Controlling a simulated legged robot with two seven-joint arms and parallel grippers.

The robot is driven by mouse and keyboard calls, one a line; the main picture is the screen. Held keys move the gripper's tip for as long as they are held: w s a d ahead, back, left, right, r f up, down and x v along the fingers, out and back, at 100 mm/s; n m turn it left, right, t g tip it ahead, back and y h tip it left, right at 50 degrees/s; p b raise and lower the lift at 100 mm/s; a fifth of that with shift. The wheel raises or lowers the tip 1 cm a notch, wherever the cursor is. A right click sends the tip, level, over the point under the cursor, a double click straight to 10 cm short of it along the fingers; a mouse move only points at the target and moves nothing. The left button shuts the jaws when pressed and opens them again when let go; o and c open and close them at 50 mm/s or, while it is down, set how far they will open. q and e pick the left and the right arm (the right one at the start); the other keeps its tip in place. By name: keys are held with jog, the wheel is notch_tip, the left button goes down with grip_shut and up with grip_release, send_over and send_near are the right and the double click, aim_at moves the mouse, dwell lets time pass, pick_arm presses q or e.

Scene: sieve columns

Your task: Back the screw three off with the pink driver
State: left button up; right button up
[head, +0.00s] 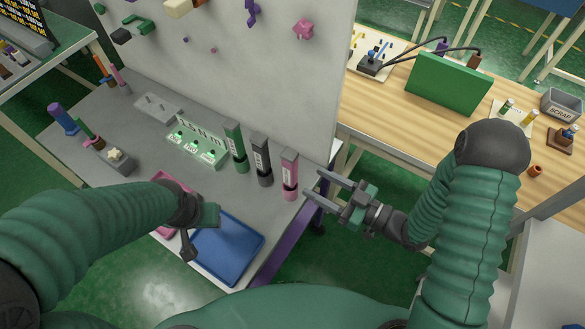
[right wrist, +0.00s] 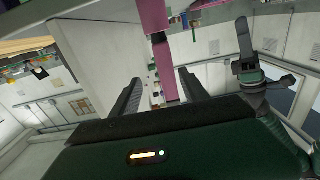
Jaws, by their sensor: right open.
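A tall pink cylinder (head: 289,174) with a dark band stands upright at the grey bench's right edge, beside a black and a green one. I cannot tell if it is the pink driver; a thin pink stick (head: 118,76) also stands at the back left. A green block (head: 196,150) with several small white-marked spots sits left of the cylinders; screw three cannot be made out. My right gripper (head: 314,184) is open and empty, just right of the pink cylinder. In the right wrist view the pink cylinder (right wrist: 160,55) shows beyond the open fingers. My left gripper (head: 196,222) hangs over the blue tray, its jaws unclear.
A blue tray (head: 236,250) and a partly hidden pink tray lie at the bench front. A grey panel (head: 240,70) rises behind. A wooden table (head: 400,115) with a green board (head: 449,83) and a scrap bin (head: 561,104) stands right, across a gap.

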aim_at(296, 175)
jog(key=x, duration=0.5)
jog(key=s+p+x, duration=0.1)
jog(key=x, duration=0.2)
jog(key=shift+w+a+r, duration=0.1)
jog(key=shift+a+r, duration=0.25)
jog(key=shift+a, duration=0.1)
jog(key=shift+w, duration=0.15)
jog(key=shift+d, duration=0.15)
jog(key=shift+c, duration=0.3)
jog(key=shift+c, duration=1.1)
grip_shut()
